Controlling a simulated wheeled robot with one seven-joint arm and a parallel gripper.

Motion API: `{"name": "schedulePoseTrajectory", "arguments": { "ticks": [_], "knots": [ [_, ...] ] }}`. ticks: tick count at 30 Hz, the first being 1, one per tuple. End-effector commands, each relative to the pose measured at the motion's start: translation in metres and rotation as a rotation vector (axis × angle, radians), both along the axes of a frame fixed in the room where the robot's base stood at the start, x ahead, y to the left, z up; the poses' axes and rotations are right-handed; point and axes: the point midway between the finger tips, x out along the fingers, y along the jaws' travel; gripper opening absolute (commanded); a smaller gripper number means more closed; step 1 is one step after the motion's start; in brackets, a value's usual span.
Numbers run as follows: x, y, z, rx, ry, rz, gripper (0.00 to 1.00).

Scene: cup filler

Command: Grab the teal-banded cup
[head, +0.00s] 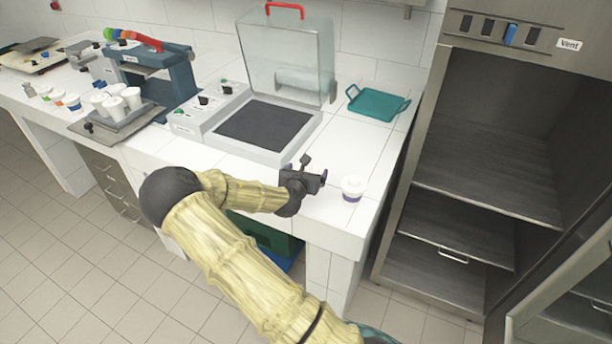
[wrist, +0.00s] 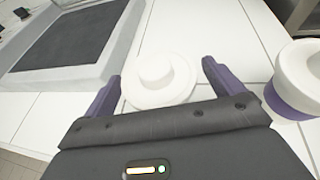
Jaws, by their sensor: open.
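My gripper (head: 312,175) is open above the front right part of the white counter. In the wrist view, a round white lidded-looking piece (wrist: 158,82) lies between and beyond the open fingers (wrist: 160,72); no band shows on it, and in the head view my gripper hides it. A white cup with a purple band (head: 351,189) stands just right of my gripper; it also shows at the right edge of the wrist view (wrist: 300,82). I cannot make out a teal band on any cup. Small banded cups (head: 58,99) stand at the far left, their colours hard to tell.
A machine with a dark plate (head: 262,127) and raised clear cover (head: 287,55) stands behind my gripper. A teal tray (head: 377,104) lies at the back right. Several white cups (head: 133,97) stand by the blue press (head: 172,75). An open metal cabinet (head: 490,140) stands right.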

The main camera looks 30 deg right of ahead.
Motion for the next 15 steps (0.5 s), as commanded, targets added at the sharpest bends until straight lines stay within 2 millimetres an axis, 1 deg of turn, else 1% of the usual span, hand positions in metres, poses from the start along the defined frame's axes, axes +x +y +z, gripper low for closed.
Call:
{"name": "schedulePoseTrajectory", "arguments": {
  "ticks": [3,15],
  "knots": [
    [0.0053,-0.0029,-0.0023,0.001,0.0,0.002,0.93],
    [0.0058,-0.0007,-0.0024,0.001,-0.001,0.006,0.93]
  ]
}}
